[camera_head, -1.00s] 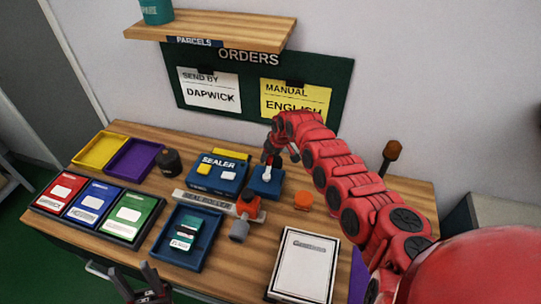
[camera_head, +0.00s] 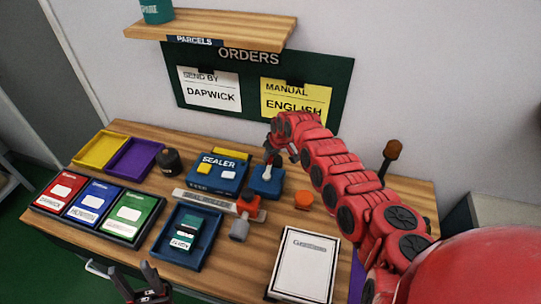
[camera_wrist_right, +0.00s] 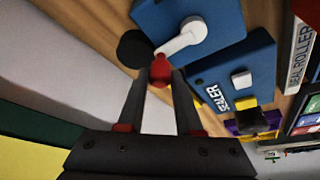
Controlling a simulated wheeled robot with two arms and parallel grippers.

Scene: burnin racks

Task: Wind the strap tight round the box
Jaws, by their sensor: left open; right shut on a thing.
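A small blue unit (camera_head: 265,187) with a white crank (camera_wrist_right: 182,40) stands right of the blue sealer (camera_head: 213,175). My right gripper (camera_head: 279,156) is at this crank; in the wrist view its fingers (camera_wrist_right: 161,78) are shut on the crank's red knob (camera_wrist_right: 160,68). A small teal box (camera_head: 185,232) lies in a blue tray (camera_head: 163,243) in front of the sealer. I cannot make out a strap on it. My left gripper (camera_head: 133,274) is open and empty at the bench's front edge, low in view.
An orange puck (camera_head: 303,200) and a white framed sheet (camera_head: 303,265) are to the right. Red, blue and green boxes (camera_head: 93,205) fill the left front. A dark round object (camera_head: 168,161) stands left of the sealer.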

